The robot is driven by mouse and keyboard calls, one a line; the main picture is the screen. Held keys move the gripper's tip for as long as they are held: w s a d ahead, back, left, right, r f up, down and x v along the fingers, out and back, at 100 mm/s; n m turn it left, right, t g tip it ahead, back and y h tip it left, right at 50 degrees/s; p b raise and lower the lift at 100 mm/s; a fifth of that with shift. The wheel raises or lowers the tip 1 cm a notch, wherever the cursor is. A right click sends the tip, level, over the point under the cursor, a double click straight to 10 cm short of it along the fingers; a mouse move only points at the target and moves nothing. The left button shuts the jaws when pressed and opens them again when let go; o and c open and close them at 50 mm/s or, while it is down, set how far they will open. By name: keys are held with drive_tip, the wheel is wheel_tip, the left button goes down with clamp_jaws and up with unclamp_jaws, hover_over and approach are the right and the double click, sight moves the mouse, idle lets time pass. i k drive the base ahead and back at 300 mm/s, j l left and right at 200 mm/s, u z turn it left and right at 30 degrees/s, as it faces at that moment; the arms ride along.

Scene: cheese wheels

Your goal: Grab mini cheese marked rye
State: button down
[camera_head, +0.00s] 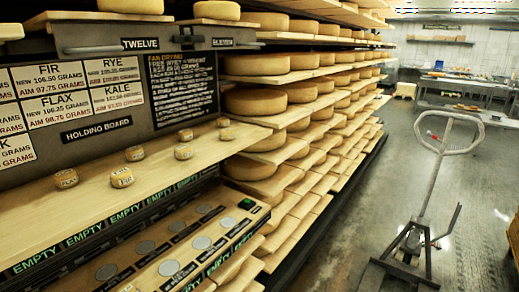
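Several mini cheese wheels stand on the wooden holding board (60,213) at the left. Two are at the front: one (66,179) with dark lettering that looks like FLAX, and one (121,177) whose marking is too small to read surely. Behind them are a plain-looking one (134,153), two in the middle (183,151) (185,135), and two at the far right end (227,133) (222,121). I cannot tell which is marked rye. A RYE card (120,63) is on the panel above. My gripper is out of view.
A row of round grey discs (170,267) lies on a lower ledge below strips reading EMPTY. Tall racks of large cheese wheels (256,101) run back along the aisle. A pallet jack (408,258) stands on the right. The floor between (345,225) is clear.

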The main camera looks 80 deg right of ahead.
sight(183, 151)
drive_tip(key=z, duration=2.05)
